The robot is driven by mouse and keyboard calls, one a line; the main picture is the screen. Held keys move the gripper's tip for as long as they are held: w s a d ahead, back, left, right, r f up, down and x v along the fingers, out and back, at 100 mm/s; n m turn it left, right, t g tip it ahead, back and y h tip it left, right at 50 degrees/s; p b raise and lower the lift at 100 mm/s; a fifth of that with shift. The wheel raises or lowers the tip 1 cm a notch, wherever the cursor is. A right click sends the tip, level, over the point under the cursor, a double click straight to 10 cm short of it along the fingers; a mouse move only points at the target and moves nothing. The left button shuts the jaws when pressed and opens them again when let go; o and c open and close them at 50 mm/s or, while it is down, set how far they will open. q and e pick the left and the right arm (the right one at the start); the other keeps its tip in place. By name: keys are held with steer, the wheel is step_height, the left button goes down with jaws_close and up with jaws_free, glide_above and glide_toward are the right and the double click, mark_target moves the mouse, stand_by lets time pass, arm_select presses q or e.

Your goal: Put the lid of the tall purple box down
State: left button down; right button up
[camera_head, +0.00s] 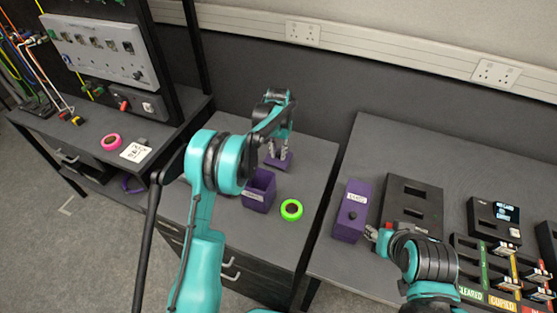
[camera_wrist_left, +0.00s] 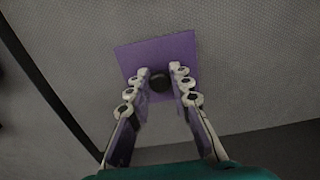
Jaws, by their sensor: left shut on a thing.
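The tall purple box (camera_head: 257,194) stands open on the middle table, with a white label on its front. My left gripper (camera_head: 279,150) is just behind it and shut on the black knob of a flat purple lid (camera_head: 277,162). In the left wrist view the square lid (camera_wrist_left: 181,50) shows beyond the fingertips (camera_wrist_left: 159,82), with the dark knob between them. I cannot tell whether the lid touches the table. My right gripper (camera_head: 371,233) is low at the right table, beside another purple box; its jaws are too small to read.
A green tape roll (camera_head: 291,210) lies right of the open box. A closed, labelled purple box (camera_head: 352,211) and a black case (camera_head: 411,205) stand on the right table. A gap separates the two tables. A pink tape roll (camera_head: 111,142) lies on the left bench.

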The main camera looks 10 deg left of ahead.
mark_target(279, 156)
arm_select(q)
steer(key=shift+f+b, duration=0.5)
steer(key=shift+f, duration=1.15)
steer(key=shift+f, duration=0.2)
steer(key=c, duration=1.4)
jaws_free()
steer(key=shift+o, duration=0.2)
steer(key=shift+r, duration=0.15)
